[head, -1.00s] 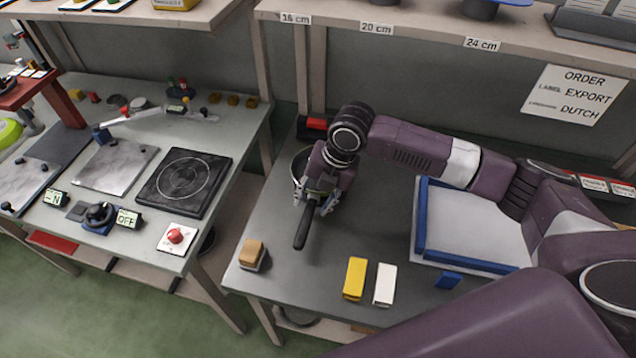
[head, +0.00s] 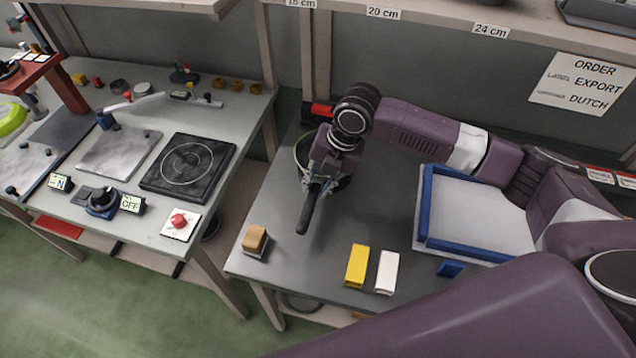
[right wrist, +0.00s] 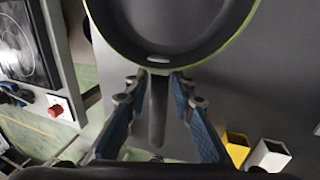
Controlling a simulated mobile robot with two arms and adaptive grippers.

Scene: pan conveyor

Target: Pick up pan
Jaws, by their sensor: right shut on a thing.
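The pan is dark, with a pale green rim and a black handle (head: 307,212) that points toward the front of the table in the head view. In the right wrist view its round bowl (right wrist: 180,25) fills the top, with the handle running down between the fingers. My right gripper (head: 320,186) is shut on the handle near the bowl, reaching down from above. The wrist hides part of the bowl in the head view. I cannot tell whether the pan is clear of the table. My left gripper is not in view.
The pan's grey table (head: 300,270) also bears a brown-topped block (head: 255,240), a yellow block (head: 357,265), a white block (head: 387,272) and a blue-edged tray (head: 425,215). A hotplate (head: 188,165) stands on the left bench. A shelf (head: 430,18) runs along the back.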

